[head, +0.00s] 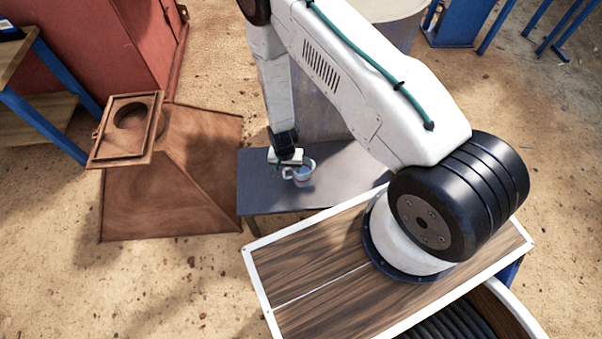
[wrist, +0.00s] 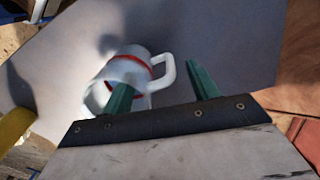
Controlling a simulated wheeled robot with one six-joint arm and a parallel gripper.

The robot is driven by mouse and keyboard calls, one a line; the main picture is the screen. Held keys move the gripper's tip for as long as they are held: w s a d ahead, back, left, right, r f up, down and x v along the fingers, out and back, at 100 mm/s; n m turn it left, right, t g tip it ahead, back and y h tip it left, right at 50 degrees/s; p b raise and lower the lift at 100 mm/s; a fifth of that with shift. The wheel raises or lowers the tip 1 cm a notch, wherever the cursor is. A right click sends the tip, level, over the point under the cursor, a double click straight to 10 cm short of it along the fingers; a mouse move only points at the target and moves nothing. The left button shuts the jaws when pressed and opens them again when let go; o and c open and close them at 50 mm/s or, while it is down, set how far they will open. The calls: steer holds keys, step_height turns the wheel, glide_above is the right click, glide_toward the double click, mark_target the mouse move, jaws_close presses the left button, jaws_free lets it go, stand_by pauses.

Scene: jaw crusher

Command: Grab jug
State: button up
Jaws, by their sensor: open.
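The jug (head: 300,175) is a small white vessel on a grey table (head: 262,199). In the wrist view the jug (wrist: 132,66) shows a red band and a handle on its right side. My gripper (head: 287,158) is right by the jug in the head view. In the wrist view my gripper (wrist: 156,76) is open, with two green fingers apart. The left finger overlaps the jug's body, and the handle shows between the fingers. The right finger is to the right of the handle. Whether a finger touches the jug cannot be told.
A rusty brown hopper-like piece (head: 170,190) stands left of the table, with a red machine (head: 105,45) behind it. A pale cylindrical container (head: 385,10) stands behind the table. Blue metal frames (head: 455,25) are at the back right. The table top around the jug looks clear.

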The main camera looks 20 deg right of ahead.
jaws_close()
steer(key=shift+r, duration=0.1)
